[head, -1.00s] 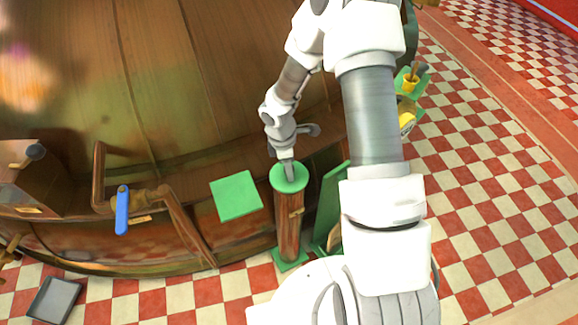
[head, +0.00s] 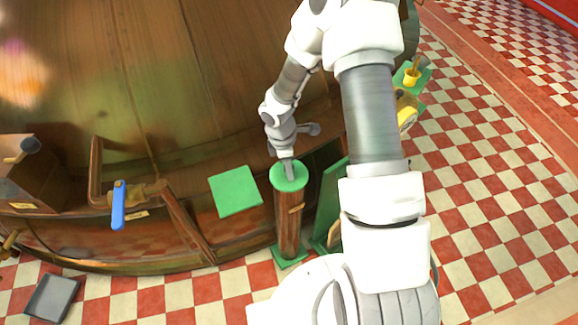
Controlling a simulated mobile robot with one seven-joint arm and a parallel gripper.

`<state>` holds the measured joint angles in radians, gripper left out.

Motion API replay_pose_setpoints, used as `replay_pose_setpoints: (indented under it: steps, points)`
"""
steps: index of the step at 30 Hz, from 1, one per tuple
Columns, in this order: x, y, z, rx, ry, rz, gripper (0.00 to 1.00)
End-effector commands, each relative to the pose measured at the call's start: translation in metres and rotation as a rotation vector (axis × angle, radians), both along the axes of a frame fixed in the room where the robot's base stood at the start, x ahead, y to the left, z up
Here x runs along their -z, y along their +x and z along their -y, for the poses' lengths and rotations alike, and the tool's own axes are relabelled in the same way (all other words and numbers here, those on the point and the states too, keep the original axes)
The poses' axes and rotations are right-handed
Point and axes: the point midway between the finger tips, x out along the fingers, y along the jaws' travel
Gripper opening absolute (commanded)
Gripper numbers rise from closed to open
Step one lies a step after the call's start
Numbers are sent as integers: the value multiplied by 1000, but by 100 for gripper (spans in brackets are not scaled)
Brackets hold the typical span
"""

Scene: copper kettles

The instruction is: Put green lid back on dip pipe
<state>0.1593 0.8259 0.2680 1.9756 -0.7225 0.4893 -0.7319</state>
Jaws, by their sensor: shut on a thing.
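The green lid (head: 281,182) is a round disc at the top of the dip pipe (head: 289,226), an upright brown copper-like cylinder on a green square base. My gripper (head: 290,172) points down at the middle of the lid and is shut on it, at a grip that is small and partly hidden in this view. The lid lies level over the pipe's top, and from above I cannot tell whether it rests fully on the rim or sits slightly above it.
A green square plate (head: 235,191) is left of the pipe. A green upright panel (head: 330,205) stands close on its right. A blue-handled lever (head: 118,205) is further left on the kettle (head: 180,80). A dark tray (head: 52,298) lies on the checkered floor.

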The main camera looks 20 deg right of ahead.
Motion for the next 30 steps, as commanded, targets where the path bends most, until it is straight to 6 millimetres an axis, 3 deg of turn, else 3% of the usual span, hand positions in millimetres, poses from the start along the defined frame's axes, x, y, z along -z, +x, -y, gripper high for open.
replay_pose_setpoints:
  steps: [8,9,14,24,30]
  points:
    - [6,0,0,0,0,1,0]
    - [5,0,0,0,0,1,46]
    - [5,0,0,0,0,1,73]
    - [2,0,0,0,1,1,73]
    - [-28,2,-3,1,0,4,73]
